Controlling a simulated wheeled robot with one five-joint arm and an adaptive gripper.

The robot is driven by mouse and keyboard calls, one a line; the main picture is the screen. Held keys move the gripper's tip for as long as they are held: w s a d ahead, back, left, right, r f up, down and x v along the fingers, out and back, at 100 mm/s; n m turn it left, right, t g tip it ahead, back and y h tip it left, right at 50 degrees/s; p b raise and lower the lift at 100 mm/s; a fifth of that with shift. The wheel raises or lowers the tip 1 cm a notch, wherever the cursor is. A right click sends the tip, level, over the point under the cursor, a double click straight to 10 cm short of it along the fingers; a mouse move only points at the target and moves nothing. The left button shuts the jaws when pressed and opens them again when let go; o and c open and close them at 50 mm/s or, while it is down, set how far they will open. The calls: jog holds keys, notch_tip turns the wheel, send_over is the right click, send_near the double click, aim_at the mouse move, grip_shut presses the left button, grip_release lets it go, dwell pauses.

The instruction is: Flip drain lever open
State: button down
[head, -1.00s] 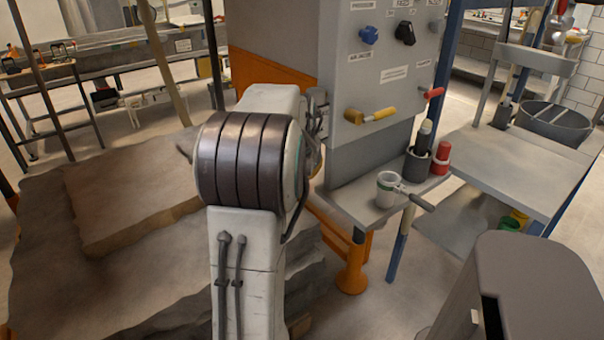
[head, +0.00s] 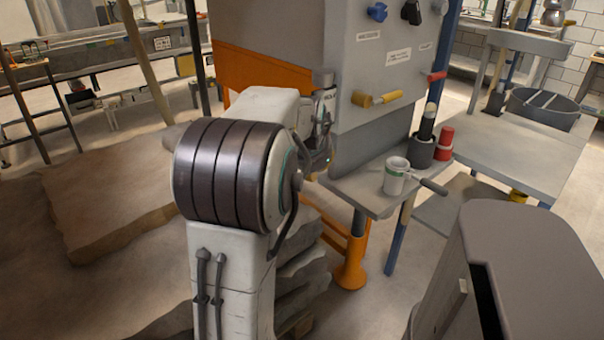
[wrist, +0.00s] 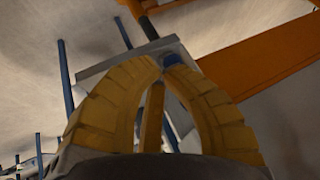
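A grey control panel (head: 385,60) stands ahead in the head view. A yellow-handled lever (head: 376,98) sticks out sideways low on its front. A smaller red-handled lever (head: 436,77) sits to its right. The labels are too small to read, so I cannot tell which is the drain lever. My arm stands left of the panel, and its wrist end is beside the panel's left edge, left of the yellow lever. My gripper's fingers are hidden in the head view. In the wrist view, my gripper (wrist: 163,68) has yellow fingers whose tips come together, with nothing clearly held.
An orange post (head: 350,270) stands below. Brown stone slabs (head: 110,205) lie at left. A grey side table (head: 515,150) is at right.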

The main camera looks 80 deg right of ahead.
jog(key=shift+s+r+p, duration=0.25)
jog(key=shift+r+p, duration=0.1)
jog(key=shift+r, duration=0.1)
jog(key=shift+s+r+p, duration=0.2)
jog(key=shift+r+p, duration=0.15)
jog(key=shift+r, duration=0.1)
